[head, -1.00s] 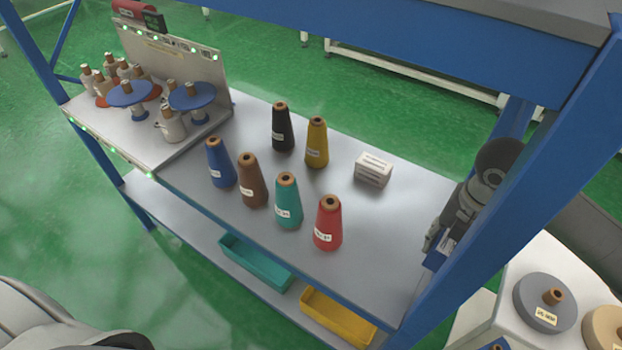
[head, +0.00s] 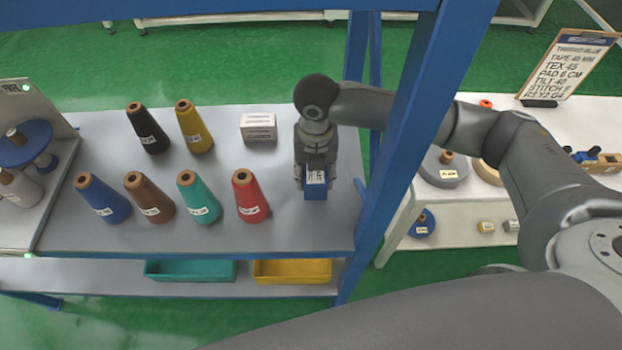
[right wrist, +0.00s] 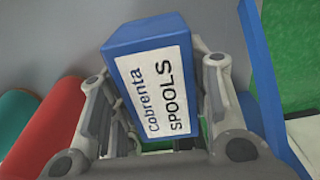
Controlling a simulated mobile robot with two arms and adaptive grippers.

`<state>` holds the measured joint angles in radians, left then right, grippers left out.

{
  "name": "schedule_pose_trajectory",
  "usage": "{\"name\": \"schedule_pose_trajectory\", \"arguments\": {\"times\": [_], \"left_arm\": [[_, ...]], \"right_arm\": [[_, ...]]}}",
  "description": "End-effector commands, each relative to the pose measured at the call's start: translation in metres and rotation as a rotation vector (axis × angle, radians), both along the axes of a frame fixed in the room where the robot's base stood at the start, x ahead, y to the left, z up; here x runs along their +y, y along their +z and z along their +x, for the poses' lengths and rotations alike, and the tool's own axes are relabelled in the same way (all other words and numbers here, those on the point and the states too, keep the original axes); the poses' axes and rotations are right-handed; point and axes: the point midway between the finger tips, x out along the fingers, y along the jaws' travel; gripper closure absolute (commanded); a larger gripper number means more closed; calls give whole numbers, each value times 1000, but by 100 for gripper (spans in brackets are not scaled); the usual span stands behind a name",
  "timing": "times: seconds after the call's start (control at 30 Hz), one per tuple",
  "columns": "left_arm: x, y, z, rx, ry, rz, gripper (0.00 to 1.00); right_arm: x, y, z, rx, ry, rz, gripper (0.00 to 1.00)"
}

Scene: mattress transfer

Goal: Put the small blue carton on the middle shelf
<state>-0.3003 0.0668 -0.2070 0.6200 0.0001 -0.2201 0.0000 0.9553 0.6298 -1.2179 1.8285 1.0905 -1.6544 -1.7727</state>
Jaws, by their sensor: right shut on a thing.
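The small blue carton (head: 316,190) has a white label, which reads "Cobrenta SPOOLS" in the right wrist view (right wrist: 155,82). My right gripper (head: 316,172) is shut on the carton, with a finger on each side of it (right wrist: 155,100). In the head view the carton is at the right end of the grey shelf (head: 280,226), right of the red cone. I cannot tell whether the carton touches the shelf. My left gripper is not in view.
Several thread cones, including a red one (head: 250,197), stand left of the carton. A white box (head: 258,127) is behind. A blue post (head: 397,150) rises close on the right. Teal (head: 190,270) and yellow bins (head: 292,271) sit on the lower shelf.

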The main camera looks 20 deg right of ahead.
Motion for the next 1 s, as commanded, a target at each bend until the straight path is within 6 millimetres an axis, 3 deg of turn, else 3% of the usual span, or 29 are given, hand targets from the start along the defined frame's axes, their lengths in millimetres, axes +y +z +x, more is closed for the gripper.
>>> {"name": "schedule_pose_trajectory", "arguments": {"times": [0.2, 0.4, 0.73, 0.77, 0.9, 1.0], "left_arm": [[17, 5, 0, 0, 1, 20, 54], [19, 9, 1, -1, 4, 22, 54], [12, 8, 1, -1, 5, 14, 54], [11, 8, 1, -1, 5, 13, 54], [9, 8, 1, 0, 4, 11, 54], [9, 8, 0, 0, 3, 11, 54]], "right_arm": [[0, -18, -1, 1, -1, -1, 84], [1, -42, 0, 0, 1, 1, 84], [0, -46, 0, -2, 0, 0, 84], [0, -46, 0, -2, 0, -1, 53], [0, -46, 0, -1, 0, 0, 35], [0, -46, 0, -1, 0, 0, 34]]}}
